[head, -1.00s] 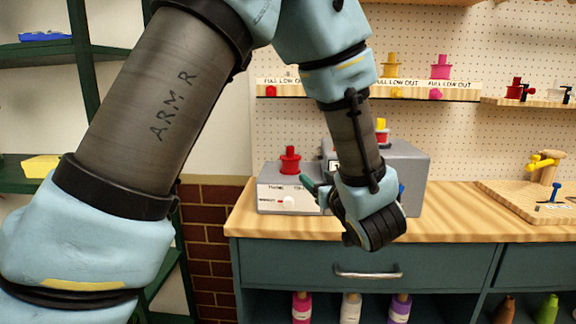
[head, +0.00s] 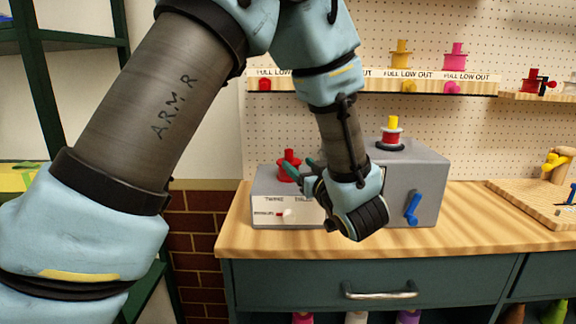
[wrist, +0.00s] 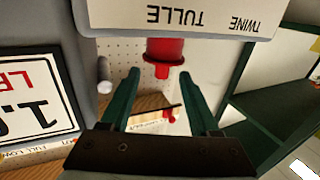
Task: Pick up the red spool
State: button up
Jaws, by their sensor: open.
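The red spool (head: 289,165) stands upright on top of the small grey box (head: 262,184) labelled for twine and tulle. My gripper (head: 302,168) is open, with its green fingers at the spool's right side in the head view. In the wrist view the picture is upside down, and the red spool (wrist: 165,50) hangs just beyond the two fingertips (wrist: 160,75), roughly centred between them. Its narrower knob points toward the gap. I see no grip on it, and whether a finger touches it I cannot tell.
A shelf (head: 420,87) with spools is on the pegboard behind. The wooden counter (head: 300,240) is clear in front.

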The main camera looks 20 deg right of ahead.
aim_at(290, 158)
jog(key=w+p, duration=0.1)
jog(key=w, duration=0.2)
jog(key=w+p, duration=0.1)
jog(key=w, duration=0.1)
jog(key=shift+w+a+r+p, duration=0.2)
jog(key=shift+w+p, duration=0.1)
jog(key=shift+w, duration=0.1)
jog(key=shift+w+d+f, duration=0.1)
jog(key=shift+w, duration=0.2)
grip_shut()
